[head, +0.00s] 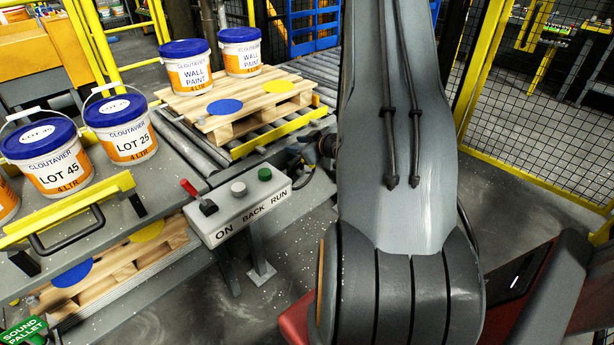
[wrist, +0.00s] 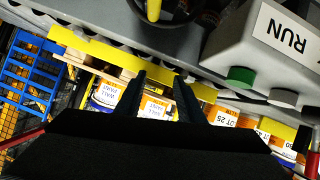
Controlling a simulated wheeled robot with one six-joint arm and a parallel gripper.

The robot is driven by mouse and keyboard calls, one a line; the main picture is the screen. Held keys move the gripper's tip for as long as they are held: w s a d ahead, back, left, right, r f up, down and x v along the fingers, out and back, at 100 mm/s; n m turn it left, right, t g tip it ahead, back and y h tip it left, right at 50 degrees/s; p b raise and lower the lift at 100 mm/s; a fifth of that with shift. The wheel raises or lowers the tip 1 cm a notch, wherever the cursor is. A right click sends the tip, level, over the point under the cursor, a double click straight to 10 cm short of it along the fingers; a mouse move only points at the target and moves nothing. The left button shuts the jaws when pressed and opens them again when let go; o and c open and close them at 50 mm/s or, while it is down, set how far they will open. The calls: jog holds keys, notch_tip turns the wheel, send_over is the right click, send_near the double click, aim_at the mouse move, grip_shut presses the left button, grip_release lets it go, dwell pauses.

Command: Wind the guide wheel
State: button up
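A dark round part with a yellow post (wrist: 153,10), which looks like the guide wheel, is cut off by the top edge of the wrist view. A dark rounded shape (head: 326,146) shows at the conveyor's near right corner in the head view, partly behind my arm; I cannot tell whether it is the wheel. My gripper (wrist: 159,80) shows two dark fingers apart with nothing between them. The yellow post lies beyond the fingertips, apart from them.
A control box (head: 238,208) marked ON, BACK, RUN stands close beside the wheel area; it also shows in the wrist view (wrist: 270,60). A yellow guide rail (head: 280,132) borders the roller conveyor. A pallet (head: 235,102) there carries two paint pails. Lot pails (head: 122,128) stand left.

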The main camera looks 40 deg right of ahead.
jog(key=s+d+f+t+y+b, duration=0.1)
jog(key=s+d+f+t+b, duration=0.45)
jog(key=s+f, duration=0.4)
jog(key=shift+w+f, duration=0.3)
jog(key=shift+w, duration=1.3)
jog(key=shift+w+f, duration=0.25)
jog(key=shift+w, duration=1.3)
jog(key=shift+w+f, duration=0.3)
jog(key=shift+w, duration=1.3)
jog(key=shift+c, duration=0.5)
jog(key=shift+a, duration=0.1)
grip_shut()
